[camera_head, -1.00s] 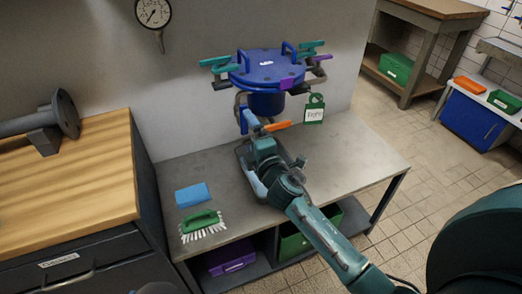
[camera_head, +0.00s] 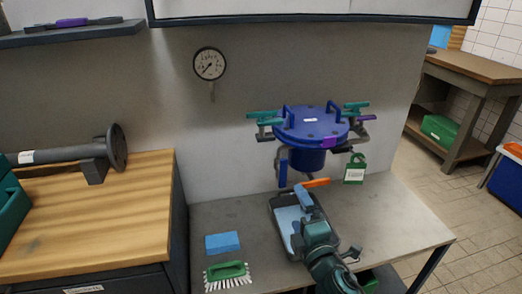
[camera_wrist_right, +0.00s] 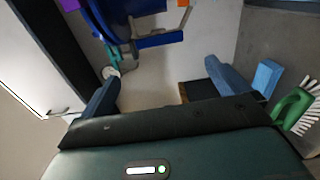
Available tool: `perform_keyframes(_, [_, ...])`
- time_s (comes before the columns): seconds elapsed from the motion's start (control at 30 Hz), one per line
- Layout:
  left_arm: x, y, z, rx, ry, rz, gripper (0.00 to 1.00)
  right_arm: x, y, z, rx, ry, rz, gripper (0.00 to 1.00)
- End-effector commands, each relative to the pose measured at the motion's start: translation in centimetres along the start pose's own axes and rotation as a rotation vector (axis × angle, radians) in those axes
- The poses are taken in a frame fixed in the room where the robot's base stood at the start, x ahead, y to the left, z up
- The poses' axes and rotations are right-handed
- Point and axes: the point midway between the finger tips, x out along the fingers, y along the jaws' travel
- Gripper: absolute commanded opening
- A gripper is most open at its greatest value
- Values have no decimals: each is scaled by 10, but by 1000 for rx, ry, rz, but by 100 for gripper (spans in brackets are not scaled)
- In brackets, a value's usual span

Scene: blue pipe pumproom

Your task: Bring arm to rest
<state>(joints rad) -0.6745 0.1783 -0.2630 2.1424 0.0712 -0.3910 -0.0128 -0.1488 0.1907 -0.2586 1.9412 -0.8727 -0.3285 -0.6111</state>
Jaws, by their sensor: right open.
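My right gripper (camera_head: 303,197) is over the bench in front of the blue lidded vessel, close to its orange handle (camera_head: 316,183). The right wrist view shows its two blue fingers (camera_wrist_right: 165,88) spread apart with nothing between them. The arm comes up from the bottom of the head view and hides part of the grey tray (camera_head: 273,207). Whether a finger touches the handle cannot be told. My left gripper is not in view.
A blue sponge (camera_head: 222,243) and a green brush (camera_head: 227,274) lie left on the metal bench (camera_head: 405,220). A wooden worktop (camera_head: 100,215) stands left; a gauge (camera_head: 210,64) hangs on the wall.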

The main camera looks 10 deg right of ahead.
Motion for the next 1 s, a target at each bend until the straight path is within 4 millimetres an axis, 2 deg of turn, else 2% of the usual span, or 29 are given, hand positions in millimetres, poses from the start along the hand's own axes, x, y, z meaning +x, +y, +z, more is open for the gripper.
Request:
perform_keyframes(0.07, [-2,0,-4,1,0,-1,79,-7,-6,-1,56,4,-30,100])
perform_keyframes(0.17, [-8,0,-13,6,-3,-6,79,-30,-26,-7,264,8,-130,100])
perform_keyframes(0.3, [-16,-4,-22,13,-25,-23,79,-88,-65,-22,735,-36,-348,100])
perform_keyframes(0.4, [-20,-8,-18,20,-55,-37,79,-132,-85,-34,1056,-107,-490,100])
perform_keyframes(0.5, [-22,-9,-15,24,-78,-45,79,-167,-96,-45,1301,-184,-593,100])
perform_keyframes(0.6, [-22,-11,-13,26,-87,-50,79,-188,-102,-52,1450,-239,-650,100])
perform_keyframes(0.67, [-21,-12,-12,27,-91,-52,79,-193,-104,-54,1493,-256,-665,100])
perform_keyframes(1.0, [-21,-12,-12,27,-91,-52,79,-193,-104,-54,1493,-256,-665,100])
